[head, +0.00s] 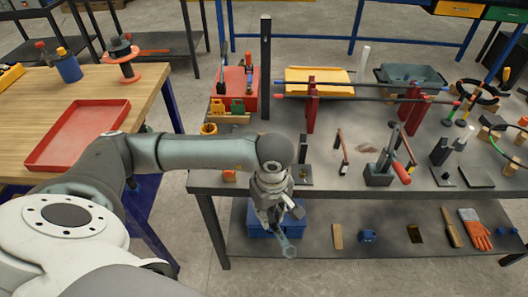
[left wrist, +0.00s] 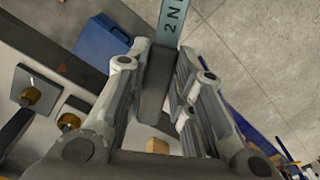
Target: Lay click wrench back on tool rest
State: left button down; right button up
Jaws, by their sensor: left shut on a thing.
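My left gripper (head: 274,208) hangs just off the front edge of the grey workbench, pointing down, above the lower shelf. It is shut on the click wrench. The wrench's blue-grey end (head: 287,249) shows below the fingers in the head view. In the left wrist view the fingers (left wrist: 172,85) close on a dark bar, and a teal part (left wrist: 174,20) marked "2 N" extends beyond them. Much of the wrench is hidden by the gripper. I cannot tell for sure which item is the tool rest. My right gripper is not in view.
The grey workbench (head: 330,182) carries a red-handled tool in a dark block (head: 379,176), a hammer-like tool (head: 342,150) and red stands (head: 312,108). A blue case (head: 262,222) and gloves (head: 474,230) lie on the lower shelf. A red tray (head: 80,135) is on the wooden table.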

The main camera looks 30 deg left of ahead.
pick_arm(q)
jog(key=w+a+r+n+b, duration=0.1)
jog(key=r+n, duration=0.3)
jog(key=n, duration=0.6)
jog(key=w+r+n, duration=0.3)
jog(key=r+n, duration=0.2)
jog(key=n, duration=0.5)
jog(key=w+a+r+n+b, duration=0.1)
jog(key=r+n, duration=0.3)
jog(key=n, duration=0.6)
jog(key=shift+w+a+r+b, duration=0.3)
jog(key=shift+w+r+b, duration=0.05)
jog(key=shift+w, duration=0.55)
jog(key=shift+a, duration=0.1)
